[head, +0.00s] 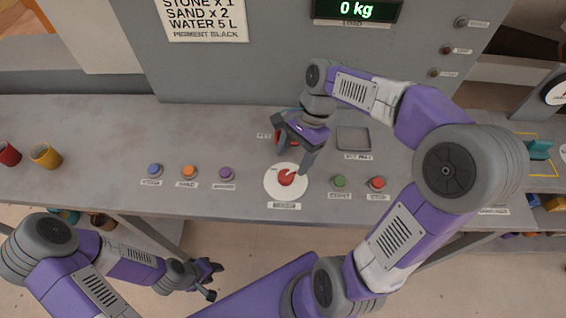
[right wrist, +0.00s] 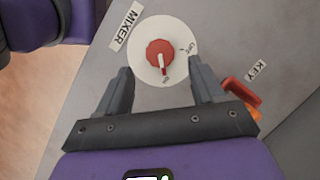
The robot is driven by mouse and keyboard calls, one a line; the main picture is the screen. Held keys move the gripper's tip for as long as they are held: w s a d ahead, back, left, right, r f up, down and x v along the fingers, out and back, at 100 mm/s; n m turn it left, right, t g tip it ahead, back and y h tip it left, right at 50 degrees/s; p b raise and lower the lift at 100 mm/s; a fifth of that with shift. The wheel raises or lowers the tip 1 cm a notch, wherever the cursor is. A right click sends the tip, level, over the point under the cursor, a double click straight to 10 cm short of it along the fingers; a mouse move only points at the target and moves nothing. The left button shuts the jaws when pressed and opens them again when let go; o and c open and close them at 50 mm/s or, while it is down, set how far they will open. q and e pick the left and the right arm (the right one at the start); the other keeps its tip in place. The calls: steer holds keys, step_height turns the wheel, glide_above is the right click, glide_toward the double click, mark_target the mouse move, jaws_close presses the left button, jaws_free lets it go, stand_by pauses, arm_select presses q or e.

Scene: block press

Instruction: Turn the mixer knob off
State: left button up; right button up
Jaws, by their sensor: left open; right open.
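The mixer knob (head: 286,178) is red, on a round white dial (head: 270,187) near the front edge of the grey console. In the right wrist view the knob (right wrist: 158,47) has a white pointer aimed down the picture at a small mark that seems to read ON; another mark, seemingly OFF, is on the dial's right. My right gripper (head: 293,160) is open and empty above the dial. In the wrist view its fingertips (right wrist: 160,73) are either side of the dial's lower part, apart from the knob. My left gripper (head: 210,280) is open and empty, low in front of the console.
Blue, orange and purple buttons (head: 190,171) are left of the dial; green (head: 340,182) and red (head: 377,183) buttons are right. A red key switch (right wrist: 240,92) sits close to my right gripper. A recessed tray (head: 353,138) is behind. Two cups (head: 45,156) stand far left.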

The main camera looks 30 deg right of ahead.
mark_target(286, 175)
steer(key=b+x, duration=0.2)
steer(key=x, duration=0.3)
steer(key=shift+s+a+f, duration=0.1)
steer(key=shift+f, duration=0.15)
